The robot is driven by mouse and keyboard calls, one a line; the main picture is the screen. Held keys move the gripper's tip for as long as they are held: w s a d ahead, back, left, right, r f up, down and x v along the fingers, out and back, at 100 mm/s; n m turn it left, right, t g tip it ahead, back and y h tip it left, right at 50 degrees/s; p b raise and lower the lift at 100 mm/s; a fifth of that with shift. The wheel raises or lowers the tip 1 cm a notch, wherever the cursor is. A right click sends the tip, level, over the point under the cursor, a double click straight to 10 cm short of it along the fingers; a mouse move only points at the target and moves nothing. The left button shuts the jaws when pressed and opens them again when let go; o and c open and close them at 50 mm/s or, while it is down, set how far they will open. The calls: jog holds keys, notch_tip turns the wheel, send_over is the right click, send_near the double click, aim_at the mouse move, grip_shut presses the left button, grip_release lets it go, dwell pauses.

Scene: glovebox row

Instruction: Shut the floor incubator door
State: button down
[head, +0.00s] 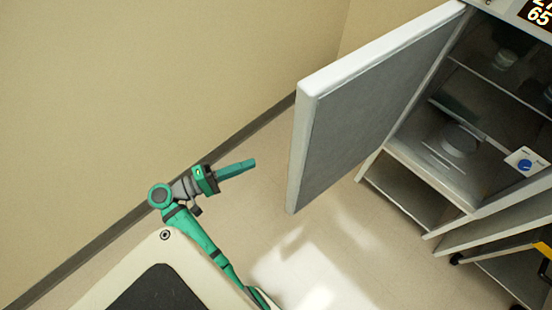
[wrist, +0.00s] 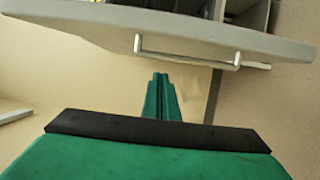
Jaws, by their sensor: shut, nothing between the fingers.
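The floor incubator door (head: 365,105) stands wide open in the head view, a white-edged panel with a grey face, swung out to the left of the incubator (head: 440,190). The incubator's inside shows, with shelves and glassware. My gripper (head: 253,163) is shut and empty, to the left of the door and apart from it. In the wrist view my gripper (wrist: 160,78) points toward the door (wrist: 200,32), whose panel crosses the top. A pale bar handle (wrist: 190,56) shows on the door there, just beyond the fingertips. Whether the fingertips touch it I cannot tell.
The beige wall (head: 150,90) with a dark skirting runs along the left. Free floor (head: 330,235) lies below the door. A yellow and black item (head: 540,245) stands at the right edge, by another slanted panel (head: 500,225).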

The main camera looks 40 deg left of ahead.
jog(key=w+d, duration=0.8)
dwell(0.4)
